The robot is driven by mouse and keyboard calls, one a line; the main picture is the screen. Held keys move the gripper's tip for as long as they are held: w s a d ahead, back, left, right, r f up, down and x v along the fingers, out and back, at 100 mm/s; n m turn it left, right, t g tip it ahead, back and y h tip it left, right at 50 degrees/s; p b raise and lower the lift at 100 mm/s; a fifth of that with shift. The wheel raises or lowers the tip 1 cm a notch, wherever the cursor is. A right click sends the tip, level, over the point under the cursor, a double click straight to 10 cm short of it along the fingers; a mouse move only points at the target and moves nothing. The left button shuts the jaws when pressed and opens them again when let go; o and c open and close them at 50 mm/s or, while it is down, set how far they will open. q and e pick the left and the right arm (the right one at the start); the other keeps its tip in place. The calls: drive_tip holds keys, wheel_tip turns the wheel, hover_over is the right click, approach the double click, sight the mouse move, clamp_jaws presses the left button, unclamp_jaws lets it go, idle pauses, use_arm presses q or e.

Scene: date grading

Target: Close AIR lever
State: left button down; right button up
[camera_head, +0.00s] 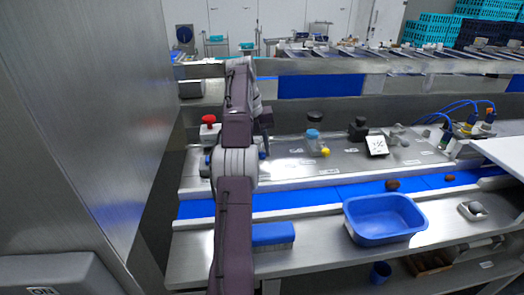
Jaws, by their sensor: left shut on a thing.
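My left arm rises from the bottom of the head view and bends over the steel panel. Its gripper (265,140) points down at the panel, partly hidden behind the arm. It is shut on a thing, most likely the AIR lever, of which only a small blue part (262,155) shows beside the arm. The angle of the lever and its label are hidden. Another blue part (207,160) shows just left of the arm. My right gripper is not in view.
A red knob (208,119) stands left of the arm. A blue-capped fitting (313,136), a yellow knob (325,152) and a white sign (377,145) stand to the right. In front are a blue belt (330,192), a blue tub (385,238) and a blue brush (273,234). A steel wall (85,110) bounds the left.

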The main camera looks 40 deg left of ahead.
use_arm(q)
drive_tip(key=shift+s+f, duration=0.1)
drive_tip(key=shift+f, duration=0.15)
drive_tip(key=c, duration=1.2)
unclamp_jaws()
drive_tip(key=shift+r, duration=0.15)
drive_tip(key=shift+r+p, duration=0.35)
drive_tip(key=shift+p, duration=0.05)
wheel_tip(320, 180, up, 4)
drive_tip(key=p, duration=0.4)
drive_tip(key=shift+r, duration=0.15)
drive_tip(key=w+d+r, duration=0.1)
drive_tip(key=d+r, duration=0.1)
drive_tip(key=d, duration=0.1)
drive_tip(key=w+d+r+p, duration=0.1)
drive_tip(key=d+r, duration=0.1)
drive_tip(key=d, duration=0.2)
drive_tip(key=w+d+r, duration=0.1)
drive_tip(key=d, duration=0.3)
drive_tip(key=shift+w+d+r, duration=0.1)
drive_tip(key=shift+w+r, duration=0.25)
drive_tip(key=shift+r, duration=0.05)
